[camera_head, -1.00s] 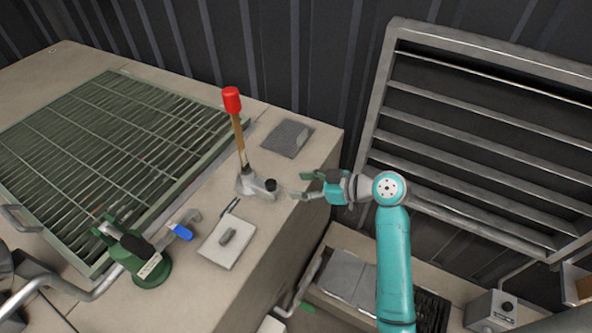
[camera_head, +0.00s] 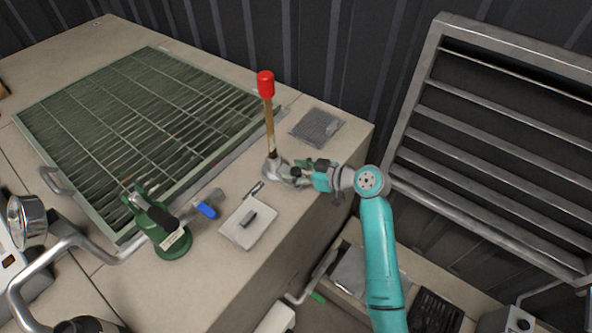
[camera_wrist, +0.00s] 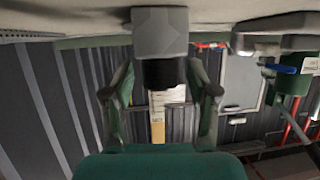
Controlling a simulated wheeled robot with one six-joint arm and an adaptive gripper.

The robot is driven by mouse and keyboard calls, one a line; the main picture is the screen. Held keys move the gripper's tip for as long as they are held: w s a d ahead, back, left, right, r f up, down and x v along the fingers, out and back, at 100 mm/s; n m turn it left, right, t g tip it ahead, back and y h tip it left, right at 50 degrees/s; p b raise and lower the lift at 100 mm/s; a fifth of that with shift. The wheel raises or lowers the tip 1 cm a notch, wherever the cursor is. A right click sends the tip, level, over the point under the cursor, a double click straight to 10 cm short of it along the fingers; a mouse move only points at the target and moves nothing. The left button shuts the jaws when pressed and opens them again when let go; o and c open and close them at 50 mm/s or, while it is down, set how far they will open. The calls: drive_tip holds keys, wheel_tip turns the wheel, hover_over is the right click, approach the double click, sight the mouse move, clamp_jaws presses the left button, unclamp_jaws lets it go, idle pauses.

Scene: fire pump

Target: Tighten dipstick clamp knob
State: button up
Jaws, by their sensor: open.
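The dipstick stands upright with a red grip (camera_head: 265,84) and a brownish-yellow shaft (camera_head: 269,125). Its base is a grey metal clamp (camera_head: 273,166) on the beige top. The clamp's black knob (camera_head: 295,171) is at its right side, partly hidden by my gripper (camera_head: 299,174). In the wrist view the grey clamp block (camera_wrist: 160,32) and black knob (camera_wrist: 165,72) show between my gripper's two fingers (camera_wrist: 161,91). The fingers are open, one each side of the knob, with a visible gap to each.
A dark pad (camera_head: 317,127) lies behind my gripper. A pale plate (camera_head: 248,222) lies in front of the clamp. The top's right edge drops off below my arm.

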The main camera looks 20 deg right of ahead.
clamp_jaws()
drive_tip(key=shift+a+m+t+h, duration=0.1)
drive_tip(key=shift+m+t+h, duration=0.2)
drive_tip(key=shift+m+h, duration=0.25)
unclamp_jaws()
drive_tip(key=v, duration=1.2)
drive_tip(key=shift+s, duration=0.1)
idle(0.4)
